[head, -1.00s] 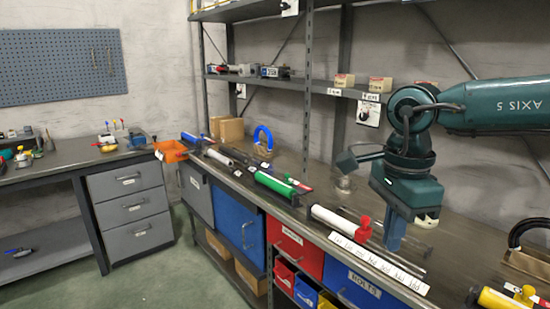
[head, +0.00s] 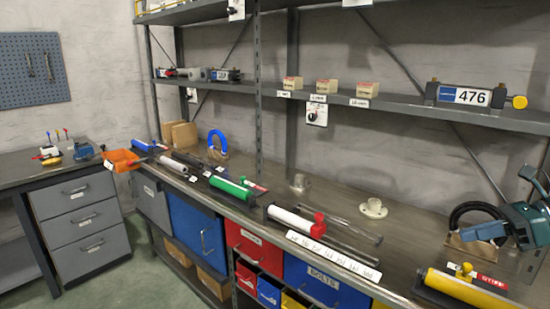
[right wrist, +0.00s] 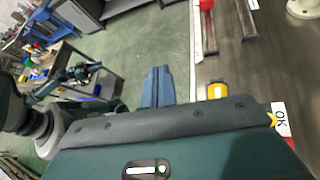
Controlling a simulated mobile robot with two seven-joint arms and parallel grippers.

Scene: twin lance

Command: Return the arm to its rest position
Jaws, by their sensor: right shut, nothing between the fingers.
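My right gripper (head: 484,231) shows at the right edge of the head view, with its teal wrist beside it and the rest of the arm cut off by the frame. Its blue fingers point left and are shut with nothing between them. It is above the right part of the bench, near a black hose loop and a yellow cylinder. In the right wrist view the shut blue fingers (right wrist: 157,88) show over the green floor beside the bench edge. My left gripper is not in view.
The long bench (head: 345,205) carries a yellow cylinder (head: 465,288), a white tube with a red end (head: 290,218), a green tube (head: 230,187) and a black hose loop (head: 476,210). A shelf (head: 400,105) with small boxes runs above. Drawers (head: 90,220) stand at left.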

